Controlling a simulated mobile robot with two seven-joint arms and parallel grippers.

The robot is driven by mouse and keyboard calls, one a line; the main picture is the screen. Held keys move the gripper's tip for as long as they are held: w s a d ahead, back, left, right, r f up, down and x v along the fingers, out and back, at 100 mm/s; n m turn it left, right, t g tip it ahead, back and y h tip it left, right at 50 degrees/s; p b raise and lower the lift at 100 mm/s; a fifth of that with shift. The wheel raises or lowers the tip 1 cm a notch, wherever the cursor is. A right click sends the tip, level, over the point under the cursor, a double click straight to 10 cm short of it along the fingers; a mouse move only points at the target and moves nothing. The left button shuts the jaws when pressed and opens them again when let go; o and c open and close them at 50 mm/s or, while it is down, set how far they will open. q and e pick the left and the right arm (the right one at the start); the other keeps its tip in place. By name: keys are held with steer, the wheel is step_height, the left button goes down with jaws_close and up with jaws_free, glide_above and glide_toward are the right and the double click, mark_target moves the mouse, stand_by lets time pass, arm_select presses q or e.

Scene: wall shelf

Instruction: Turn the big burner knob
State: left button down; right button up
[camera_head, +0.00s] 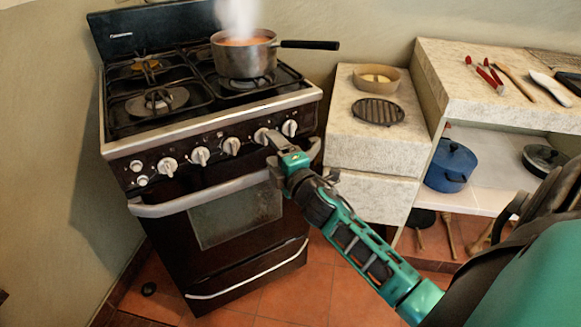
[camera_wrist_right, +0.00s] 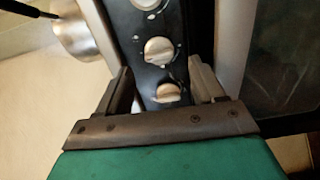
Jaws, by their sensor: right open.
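The black stove has a row of several pale round knobs along its front panel (camera_head: 215,152). They look alike in size, so I cannot tell by looks which is the big burner knob. My right gripper (camera_head: 294,143) is open in front of the panel's right end, by the rightmost knob (camera_head: 289,127). In the right wrist view the open fingers (camera_wrist_right: 162,88) lie either side of the nearest knob (camera_wrist_right: 168,94), with no clear contact. The gripper's palm edge partly hides that knob's near side. A neighbouring knob (camera_wrist_right: 158,50) sits just beyond the fingertips. My left gripper is out of view.
The oven handle bar (camera_head: 205,192) runs below the knobs. A stone counter (camera_head: 365,140) stands right of the stove, and a shelf holds a blue pot (camera_head: 450,166). The floor in front is mostly clear.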

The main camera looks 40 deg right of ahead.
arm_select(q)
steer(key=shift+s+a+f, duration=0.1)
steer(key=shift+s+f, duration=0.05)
arm_select(e)
steer(key=s+a, duration=0.1)
steer(key=s, duration=0.7)
steer(key=shift+s+a, duration=0.15)
steer(key=shift+s, duration=0.05)
arm_select(q)
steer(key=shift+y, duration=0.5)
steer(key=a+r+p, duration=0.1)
steer(key=p, duration=0.1)
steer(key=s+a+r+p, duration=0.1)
steer(key=p, duration=0.2)
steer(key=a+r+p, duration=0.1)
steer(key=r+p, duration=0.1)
steer(key=p, duration=0.1)
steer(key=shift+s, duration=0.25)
arm_select(e)
steer(key=s+a+f+m+g+y, duration=0.5)
steer(key=s+a+f+m+g, duration=0.2)
steer(key=s+a+m, duration=0.6)
step_height(320, 180, down, 2)
steer(key=shift+a+f, duration=0.2)
steer(key=shift+a, duration=1)
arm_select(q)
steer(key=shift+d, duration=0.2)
arm_select(e)
steer(key=shift+s, duration=0.1)
